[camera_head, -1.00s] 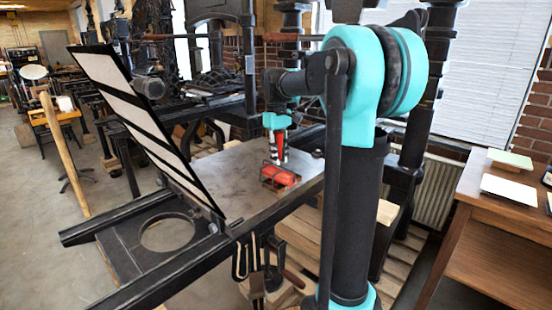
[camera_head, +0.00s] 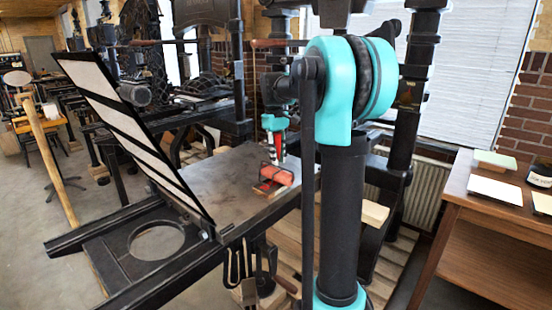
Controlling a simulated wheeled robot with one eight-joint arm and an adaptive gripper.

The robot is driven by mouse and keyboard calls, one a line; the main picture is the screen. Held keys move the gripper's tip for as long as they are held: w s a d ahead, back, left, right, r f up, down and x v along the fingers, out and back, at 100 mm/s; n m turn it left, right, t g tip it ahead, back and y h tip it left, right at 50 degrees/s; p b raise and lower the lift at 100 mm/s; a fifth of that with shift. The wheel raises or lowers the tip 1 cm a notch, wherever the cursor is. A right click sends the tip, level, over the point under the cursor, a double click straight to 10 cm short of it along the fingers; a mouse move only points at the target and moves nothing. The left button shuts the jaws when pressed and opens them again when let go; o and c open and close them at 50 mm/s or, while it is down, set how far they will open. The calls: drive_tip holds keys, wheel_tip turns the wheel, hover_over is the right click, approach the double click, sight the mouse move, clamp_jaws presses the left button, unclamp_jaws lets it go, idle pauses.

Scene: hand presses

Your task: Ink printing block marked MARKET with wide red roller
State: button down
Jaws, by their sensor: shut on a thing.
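My gripper (camera_head: 275,143) is small in view, pointing down over the dark flat bed of a hand press (camera_head: 225,178). It is shut on the wide red roller (camera_head: 279,174), apparently by its upright handle. The roller hangs low near the right front edge of the bed. A small reddish-brown piece (camera_head: 265,188) lies on the bed just below and left of the roller; it may be the printing block. No MARKET lettering can be read. I cannot tell whether the roller touches this piece.
The press's raised white-barred frame (camera_head: 135,125) leans up left of the bed. Iron uprights stand behind the bed.

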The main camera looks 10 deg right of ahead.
drive_tip(key=s+a, duration=0.4)
drive_tip(key=a, duration=0.2)
drive_tip(key=shift+s, duration=0.2)
idle(5.7)
drive_tip(key=shift+r, duration=2.5)
